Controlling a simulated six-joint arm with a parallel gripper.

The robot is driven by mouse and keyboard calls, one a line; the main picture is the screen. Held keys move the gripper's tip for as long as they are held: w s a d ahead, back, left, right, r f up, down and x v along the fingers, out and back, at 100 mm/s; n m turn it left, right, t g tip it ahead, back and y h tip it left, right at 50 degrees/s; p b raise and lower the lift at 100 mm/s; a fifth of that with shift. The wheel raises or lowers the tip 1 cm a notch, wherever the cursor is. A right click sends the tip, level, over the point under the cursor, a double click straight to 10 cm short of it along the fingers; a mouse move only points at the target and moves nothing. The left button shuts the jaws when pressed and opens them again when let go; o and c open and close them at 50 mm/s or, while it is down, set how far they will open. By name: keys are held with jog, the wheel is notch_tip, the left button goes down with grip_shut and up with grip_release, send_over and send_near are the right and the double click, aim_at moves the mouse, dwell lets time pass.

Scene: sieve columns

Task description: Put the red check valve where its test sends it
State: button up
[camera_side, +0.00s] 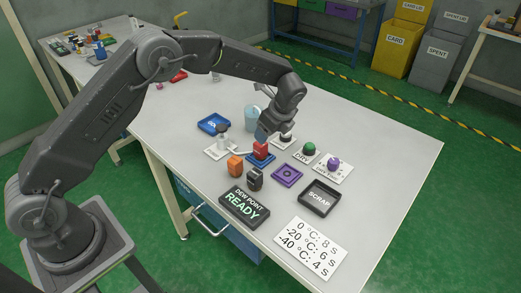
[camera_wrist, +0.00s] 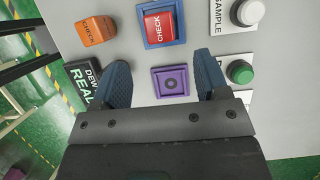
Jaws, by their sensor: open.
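The red check valve (camera_side: 261,149), marked CHECK, sits on a blue square holder (camera_side: 260,160); both show at the top of the wrist view, the valve (camera_wrist: 163,24) inside the holder's rim (camera_wrist: 181,41). My gripper (camera_wrist: 161,62) is open, with nothing between its blue fingers. In the side view my gripper (camera_side: 263,135) is close above the red valve; I cannot tell whether they touch. The dew point display (camera_side: 244,206) reads READY in green. A white card (camera_side: 310,247) lists 0 °C: 8 s, -20 °C: 6 s, -40 °C: 4 s.
An orange valve (camera_side: 236,165) and a black one (camera_side: 255,179) stand nearby. A purple square holder (camera_side: 287,175) is empty. A black SCRAP tray (camera_side: 319,198), a blue tray (camera_side: 214,124), a green DRY button (camera_side: 309,148) and a purple button (camera_side: 333,164) surround them. The table's right side is clear.

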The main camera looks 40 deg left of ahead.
aim_at(260, 146)
jog(key=x, duration=0.9)
jog(key=shift+a+f, duration=0.1)
jog(key=c, duration=1.1)
